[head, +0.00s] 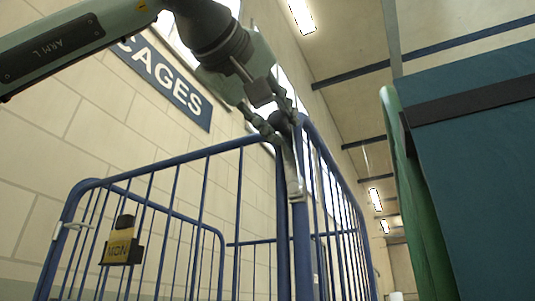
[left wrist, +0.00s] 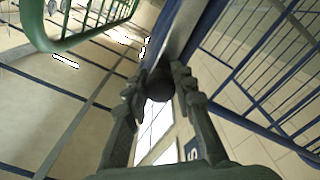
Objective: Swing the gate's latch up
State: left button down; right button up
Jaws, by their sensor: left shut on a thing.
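The gate is part of a blue barred cage, with its tall post (head: 301,245) near the middle of the head view. A grey metal latch bar (head: 292,172) stands along the top of the post, its lower end at a pale bracket. My left gripper (head: 280,121) reaches in from the upper left and is shut on the dark round knob at the latch's top. In the left wrist view the knob (left wrist: 160,86) sits between both fingers (left wrist: 160,95), with the bar (left wrist: 184,30) running up from it. The fingers partly hide the knob. My right gripper is not in view.
A teal bag (head: 480,150) with a black strap and a green frame (head: 415,200) stands close on the right. A "CAGES" sign (head: 165,79) is on the wall behind.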

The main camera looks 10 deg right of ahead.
pick_arm(q)
jog(key=shift+s+d+m, duration=0.3)
jog(key=shift+d+m, duration=0.15)
jog(key=shift+m, duration=0.15)
jog(key=c, duration=1.2)
grip_release()
jog(key=shift+s, duration=0.1)
jog(key=v, duration=1.2)
